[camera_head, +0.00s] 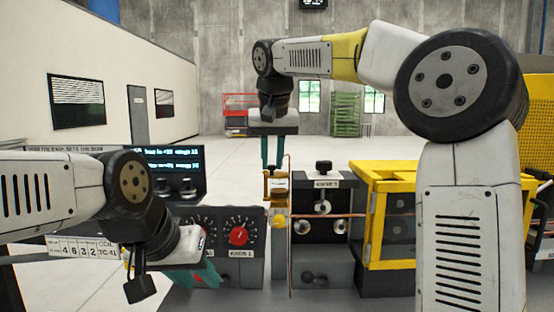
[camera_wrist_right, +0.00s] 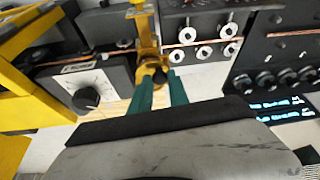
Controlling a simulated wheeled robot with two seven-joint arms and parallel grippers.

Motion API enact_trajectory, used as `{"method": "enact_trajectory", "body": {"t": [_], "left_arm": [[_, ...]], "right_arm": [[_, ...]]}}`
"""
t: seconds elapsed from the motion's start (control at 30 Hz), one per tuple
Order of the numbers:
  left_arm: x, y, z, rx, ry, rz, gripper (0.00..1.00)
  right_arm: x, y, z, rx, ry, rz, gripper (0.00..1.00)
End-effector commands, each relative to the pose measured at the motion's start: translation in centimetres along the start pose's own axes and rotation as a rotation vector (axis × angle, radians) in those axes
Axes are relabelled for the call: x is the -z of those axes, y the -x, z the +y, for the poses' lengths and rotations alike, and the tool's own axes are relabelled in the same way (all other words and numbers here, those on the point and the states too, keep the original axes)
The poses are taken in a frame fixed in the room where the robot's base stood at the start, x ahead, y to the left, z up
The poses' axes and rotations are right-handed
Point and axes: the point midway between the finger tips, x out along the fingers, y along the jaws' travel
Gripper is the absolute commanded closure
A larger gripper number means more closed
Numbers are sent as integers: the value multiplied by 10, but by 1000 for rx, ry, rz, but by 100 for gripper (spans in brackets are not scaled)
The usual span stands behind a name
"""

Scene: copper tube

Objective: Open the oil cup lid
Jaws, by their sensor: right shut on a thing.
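The oil cup (camera_head: 278,188) is a small brass-coloured cup with a clear-looking middle, standing beside the copper tube (camera_head: 335,215) in the centre of the head view. Its brass lid (camera_head: 275,170) is at the top, under my right gripper (camera_head: 272,165). The teal fingers of the right gripper point down and are shut at the lid. In the right wrist view the fingers (camera_wrist_right: 160,80) reach the brass oil cup (camera_wrist_right: 148,45); their tips partly hide the contact. My left gripper (camera_head: 200,276) is low at the left, away from the cup, its finger gap unclear.
A control box with a red knob (camera_head: 239,236) stands left of the cup. A dark roller unit (camera_head: 322,205) and a yellow guard frame (camera_head: 375,220) stand to its right. A display (camera_head: 175,160) is behind on the left. Open floor lies beyond.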

Motion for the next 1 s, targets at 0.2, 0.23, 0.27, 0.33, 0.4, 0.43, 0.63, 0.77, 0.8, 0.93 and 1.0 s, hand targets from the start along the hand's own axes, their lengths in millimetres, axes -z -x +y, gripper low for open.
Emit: {"method": "enact_trajectory", "body": {"t": [0.2,0.23,0.27,0.33,0.4,0.43,0.63,0.77,0.8,0.93,1.0], "left_arm": [[0,0,0,0,0,0,64],[0,0,0,0,0,0,64],[0,0,0,0,0,0,64],[0,0,0,0,0,0,64],[0,0,0,0,0,0,64],[0,0,0,0,0,0,64],[0,0,0,0,0,0,64],[0,0,0,0,0,0,64],[0,0,0,0,0,0,64],[0,0,0,0,0,0,64],[0,0,0,0,0,0,64]], "right_arm": [[-1,1,-13,-77,-186,1,100],[-1,1,-14,-88,-212,1,100],[-1,1,-16,-99,-238,1,100],[-1,1,-19,-124,-299,1,100],[-1,1,-22,-149,-362,1,100],[-1,1,-24,-160,-388,1,100],[2,-1,-33,-231,-561,1,100],[4,-2,-37,-273,-662,0,100],[4,-2,-38,-285,-691,1,100],[6,-3,-41,-319,-773,1,100],[7,-3,-43,-334,-809,0,100]]}}
